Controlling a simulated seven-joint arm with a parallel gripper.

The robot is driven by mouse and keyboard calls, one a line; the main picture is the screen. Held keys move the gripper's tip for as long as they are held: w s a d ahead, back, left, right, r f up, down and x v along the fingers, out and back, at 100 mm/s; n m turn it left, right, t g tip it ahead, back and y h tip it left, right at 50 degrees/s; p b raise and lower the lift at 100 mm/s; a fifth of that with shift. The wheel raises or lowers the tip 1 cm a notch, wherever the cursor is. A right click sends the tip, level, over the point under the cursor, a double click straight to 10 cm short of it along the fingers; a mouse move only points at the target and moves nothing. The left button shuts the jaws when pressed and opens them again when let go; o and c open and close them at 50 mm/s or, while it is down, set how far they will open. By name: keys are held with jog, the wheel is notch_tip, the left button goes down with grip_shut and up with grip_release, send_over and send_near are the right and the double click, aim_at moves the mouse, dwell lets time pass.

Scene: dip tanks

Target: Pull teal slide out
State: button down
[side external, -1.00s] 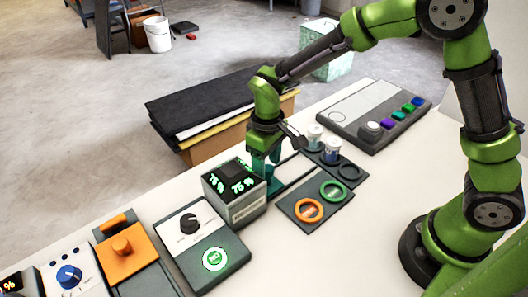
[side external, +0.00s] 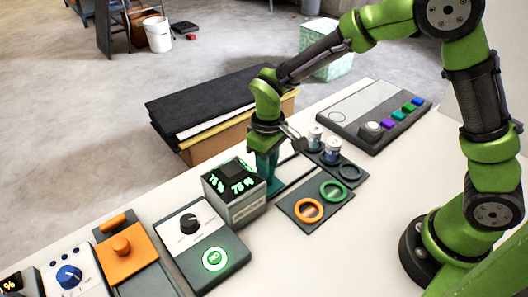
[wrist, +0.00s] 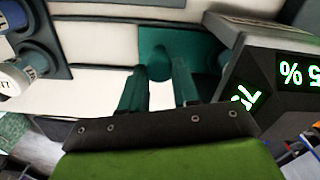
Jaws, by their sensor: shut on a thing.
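The teal slide (wrist: 192,45) shows in the wrist view as a flat teal plate with a rounded grip (wrist: 156,64) on it. My gripper (wrist: 157,82) has its two teal fingers on either side of this grip and is shut on it. In the side external view my gripper (side external: 266,178) points down behind the dark box with green percent readouts (side external: 238,190). The slide itself is mostly hidden there by the fingers and the box. A dark-edged track (side external: 292,180) runs right from the fingers.
The readout box stands close beside my fingers. Two capped jars (side external: 332,148) stand in a dark rack to the right. A dark plate (side external: 318,215) with orange and green rings lies in front. A button panel (side external: 375,118) sits farther back. The table at the right front is clear.

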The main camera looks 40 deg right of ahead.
jog(key=d, duration=1)
jog(key=shift+d, duration=0.25)
jog(key=c, duration=0.8)
grip_release()
jog(key=shift+a, duration=0.1)
jog(key=shift+r, duration=0.1)
jog(key=shift+r, duration=0.35)
notch_tip(320, 180, up, 16)
